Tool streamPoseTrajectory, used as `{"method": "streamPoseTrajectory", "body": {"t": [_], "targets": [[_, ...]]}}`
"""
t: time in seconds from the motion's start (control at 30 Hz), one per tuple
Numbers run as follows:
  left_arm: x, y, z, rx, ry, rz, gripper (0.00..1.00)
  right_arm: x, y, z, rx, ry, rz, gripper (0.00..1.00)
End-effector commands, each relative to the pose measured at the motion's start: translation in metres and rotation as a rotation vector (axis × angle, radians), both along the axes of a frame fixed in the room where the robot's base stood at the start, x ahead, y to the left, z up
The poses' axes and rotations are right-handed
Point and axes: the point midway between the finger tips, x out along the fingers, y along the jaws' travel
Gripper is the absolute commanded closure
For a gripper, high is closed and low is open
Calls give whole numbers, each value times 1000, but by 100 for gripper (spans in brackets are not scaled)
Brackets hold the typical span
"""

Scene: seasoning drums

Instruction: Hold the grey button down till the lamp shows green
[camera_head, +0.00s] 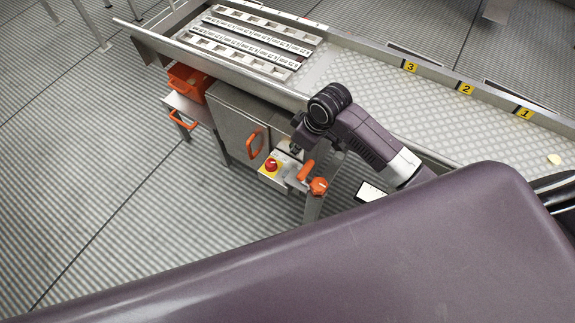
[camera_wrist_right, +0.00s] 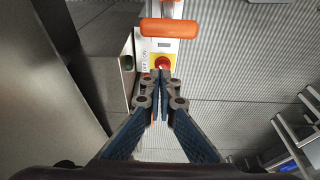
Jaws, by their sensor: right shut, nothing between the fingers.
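My right gripper (camera_head: 296,147) reaches down to a small control box (camera_head: 285,163) beside the steel cabinet. In the right wrist view its two fingers (camera_wrist_right: 160,78) are shut together with nothing between them. Their tips appear just below a red knob (camera_wrist_right: 162,62) on a yellow plate; contact cannot be told. The red knob (camera_head: 271,165) also shows in the head view. A dark greenish round spot (camera_wrist_right: 128,62) shows on the box's side face; whether it is the lamp or a button is unclear. I cannot make out the grey button. My left gripper is not in view.
An orange handle (camera_wrist_right: 168,28) crosses above the box, close to the fingers. Another orange handle (camera_head: 255,144) sits on the cabinet (camera_head: 236,115). Orange bins (camera_head: 187,80) stand to the left. A long conveyor tray (camera_head: 385,95) runs behind. The floor at left is clear.

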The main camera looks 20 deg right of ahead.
Motion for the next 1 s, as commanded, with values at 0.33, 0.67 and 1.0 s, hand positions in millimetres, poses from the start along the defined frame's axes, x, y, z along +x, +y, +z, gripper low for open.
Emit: {"method": "streamPoseTrajectory", "body": {"t": [0.33, 0.67, 1.0], "targets": [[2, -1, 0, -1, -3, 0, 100, 1, 0, 0, 0, 0, 1, 100], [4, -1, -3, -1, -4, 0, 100, 9, 7, -38, 2, 4, -2, 100], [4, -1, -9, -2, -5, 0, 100, 23, 17, -97, 0, 2, -1, 100]]}}
